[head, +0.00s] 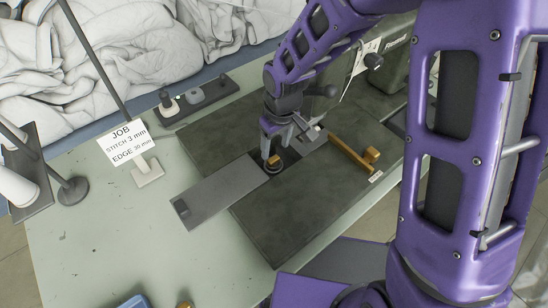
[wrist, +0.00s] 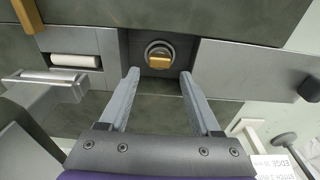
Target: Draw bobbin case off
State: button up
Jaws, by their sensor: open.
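The bobbin case (wrist: 159,60) shows in the wrist view as a round metal piece with a brass-coloured bar across it. It sits in a dark recess (wrist: 136,48) between two grey metal plates. In the head view its brass part (head: 273,161) shows just below my gripper (head: 277,142). In the wrist view my gripper (wrist: 160,73) is open and empty. Its two fingertips stand apart, one on each side of the case's lower edge, and I see no contact. The gap between fingertips and case is hard to judge.
A grey plate (head: 215,190) lies left of the recess. A brass-coloured guide bar (head: 352,153) lies to the right. A job card (head: 127,145) stands on the pale table (head: 110,240). Behind are a dark tray (head: 205,98) with small parts and white duvet heaps (head: 100,45).

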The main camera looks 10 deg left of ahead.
aim_at(274, 159)
jog(key=f, duration=0.6)
jog(key=shift+w+a+b, duration=0.3)
jog(key=shift+b, duration=0.05)
grip_shut()
jog(key=shift+r, duration=0.1)
